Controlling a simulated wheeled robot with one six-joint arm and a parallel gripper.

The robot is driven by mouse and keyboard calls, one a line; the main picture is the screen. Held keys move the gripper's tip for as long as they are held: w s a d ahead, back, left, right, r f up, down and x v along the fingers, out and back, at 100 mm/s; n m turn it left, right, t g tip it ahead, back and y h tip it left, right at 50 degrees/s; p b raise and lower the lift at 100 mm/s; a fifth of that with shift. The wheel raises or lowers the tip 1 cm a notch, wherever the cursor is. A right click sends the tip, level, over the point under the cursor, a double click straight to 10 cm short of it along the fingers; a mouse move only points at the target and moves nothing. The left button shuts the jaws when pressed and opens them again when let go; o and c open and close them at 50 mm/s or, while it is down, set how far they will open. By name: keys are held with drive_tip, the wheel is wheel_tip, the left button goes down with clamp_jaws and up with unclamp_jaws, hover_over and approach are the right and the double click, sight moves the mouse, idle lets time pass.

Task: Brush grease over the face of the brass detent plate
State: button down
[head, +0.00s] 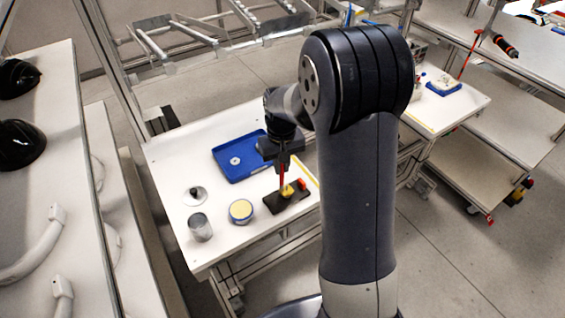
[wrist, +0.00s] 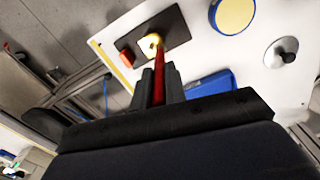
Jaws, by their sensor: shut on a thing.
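My gripper (head: 283,160) is shut on a red-handled brush (head: 282,178), which points down. The wrist view shows the brush (wrist: 159,66) between the two fingers (wrist: 158,86). Its lower end is at the small yellow brass detent plate (head: 288,191), on a dark base (head: 272,204). In the wrist view, the brush end overlaps the brass plate (wrist: 149,44) and partly hides it; I cannot tell whether they touch. A round tin with a pale yellow top and blue side (head: 241,211), perhaps the grease, stands left of the base.
A red block (head: 302,184) sits at the base's right end. A blue tray (head: 226,149) holding a pale disc lies behind. A knobbed metal disc (head: 194,196) and a grey metal can (head: 201,228) stand at the left of the white table. Black helmet shells (head: 20,145) are far left.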

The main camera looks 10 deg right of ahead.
drive_tip(key=shift+s+d, duration=0.15)
drive_tip(key=shift+s, duration=0.3)
drive_tip(key=shift+s+d, duration=0.15)
drive_tip(key=shift+s, duration=0.1)
drive_tip(key=shift+s+d, duration=0.1)
drive_tip(key=shift+d, duration=0.25)
drive_tip(key=shift+d, duration=0.35)
drive_tip(key=shift+w+d, duration=0.2)
drive_tip(key=shift+w, duration=0.05)
drive_tip(key=shift+w+d, duration=0.1)
